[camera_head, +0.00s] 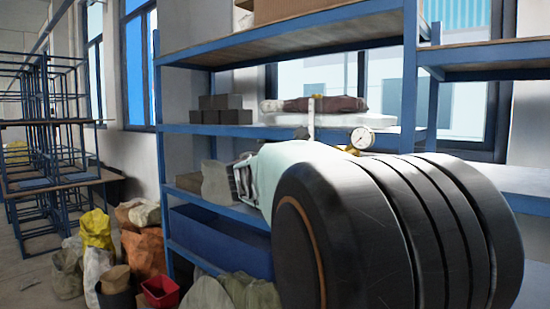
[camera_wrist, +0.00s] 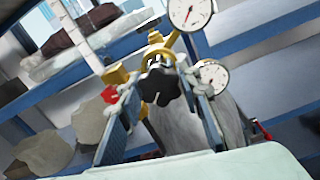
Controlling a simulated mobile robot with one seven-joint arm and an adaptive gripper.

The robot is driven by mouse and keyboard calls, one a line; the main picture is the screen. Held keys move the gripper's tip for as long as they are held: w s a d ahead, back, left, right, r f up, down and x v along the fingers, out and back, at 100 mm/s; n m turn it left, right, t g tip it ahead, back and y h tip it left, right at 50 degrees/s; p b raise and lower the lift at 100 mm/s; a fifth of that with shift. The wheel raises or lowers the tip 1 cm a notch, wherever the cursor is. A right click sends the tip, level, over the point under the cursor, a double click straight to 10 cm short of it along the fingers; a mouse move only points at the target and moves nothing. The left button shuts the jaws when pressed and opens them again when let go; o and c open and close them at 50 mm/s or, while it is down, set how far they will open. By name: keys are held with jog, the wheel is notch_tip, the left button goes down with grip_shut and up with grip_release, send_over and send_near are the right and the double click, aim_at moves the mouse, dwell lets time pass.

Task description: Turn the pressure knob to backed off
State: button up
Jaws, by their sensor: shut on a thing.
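In the wrist view a black lobed pressure knob (camera_wrist: 160,86) sits at the front of a brass regulator (camera_wrist: 154,50). My gripper (camera_wrist: 162,92) has a finger on each side of the knob and is shut on it. The knob's turned position cannot be read. One white-faced gauge (camera_wrist: 190,12) is at the top and another gauge (camera_wrist: 212,76) is to the right of the knob. In the head view my arm hides the knob, while a gauge (camera_head: 362,138) shows above it. My gripper (camera_head: 243,180) shows partly at the arm's left end.
Blue-framed shelving (camera_head: 163,150) stands behind and around my arm, with dark blocks (camera_head: 220,110) and a wrapped bundle (camera_head: 313,104) on it. A red part (camera_wrist: 109,95) is close to the left finger. Sacks (camera_head: 97,232) and a red bin (camera_head: 160,291) stand on the floor at left.

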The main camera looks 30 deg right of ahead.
jog(key=o, duration=1.2)
jog(key=v, duration=0.7)
jog(key=shift+s+a, duration=0.1)
jog(key=shift+a, duration=0.2)
